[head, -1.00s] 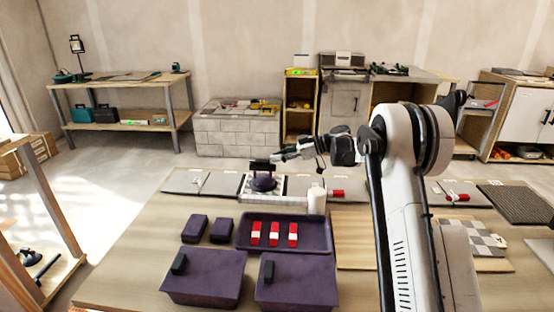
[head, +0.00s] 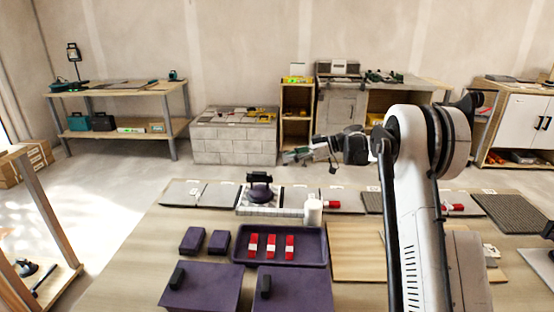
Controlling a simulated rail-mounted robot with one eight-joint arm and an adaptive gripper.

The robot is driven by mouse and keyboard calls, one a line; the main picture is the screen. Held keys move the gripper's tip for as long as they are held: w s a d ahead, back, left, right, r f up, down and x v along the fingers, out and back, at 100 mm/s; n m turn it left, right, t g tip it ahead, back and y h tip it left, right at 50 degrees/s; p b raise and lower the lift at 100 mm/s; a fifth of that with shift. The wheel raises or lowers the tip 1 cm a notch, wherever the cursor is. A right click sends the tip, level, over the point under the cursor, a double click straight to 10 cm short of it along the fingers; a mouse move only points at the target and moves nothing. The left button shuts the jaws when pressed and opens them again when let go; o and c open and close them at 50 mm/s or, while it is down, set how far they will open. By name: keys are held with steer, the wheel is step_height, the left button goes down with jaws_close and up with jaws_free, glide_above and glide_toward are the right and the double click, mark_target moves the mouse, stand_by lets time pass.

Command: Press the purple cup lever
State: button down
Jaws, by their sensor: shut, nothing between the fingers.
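The purple cup (head: 261,194) stands upright on a pale tile in the row across the back of the workbench. Its black lever (head: 259,177) is on top and looks raised above the cup. My gripper (head: 287,158) points left, above and to the right of the lever in the head view. It is shut and empty, and appears apart from the lever. The exact gap in depth cannot be told.
A white cylinder (head: 313,211) stands right of the cup. A purple tray (head: 240,255) holds red-and-white pieces, with two purple boxes (head: 200,287) in front. Grey tiles (head: 183,193) line the back edge. The wooden bench top (head: 140,249) is clear at left.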

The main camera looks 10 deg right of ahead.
steer(key=v, duration=0.2)
steer(key=f+v, duration=0.1)
steer(key=v, duration=0.1)
steer(key=shift+s+d+r, duration=0.15)
steer(key=shift+s+d, duration=0.05)
steer(key=shift+d, duration=0.3)
steer(key=s+a+r+m+h+p, duration=0.1)
steer(key=s+a+r+m+h, duration=0.25)
steer(key=s+a+r, duration=0.45)
steer(key=s+a+r+m+h+p, duration=0.1)
steer(key=s+a+r+m+h, duration=0.3)
steer(key=s, duration=0.9)
steer(key=s+d+f+m+t+h, duration=0.1)
steer(key=s+f+m+h, duration=0.2)
steer(key=s, duration=1.1)
steer(key=s+d+f+m+t+h+p, duration=0.1)
steer(key=s+f+m+t+h, duration=0.1)
steer(key=s, duration=1.1)
steer(key=shift+s+f+m+h, duration=0.45)
steer(key=shift+f+m, duration=0.45)
steer(key=shift+m, duration=0.15)
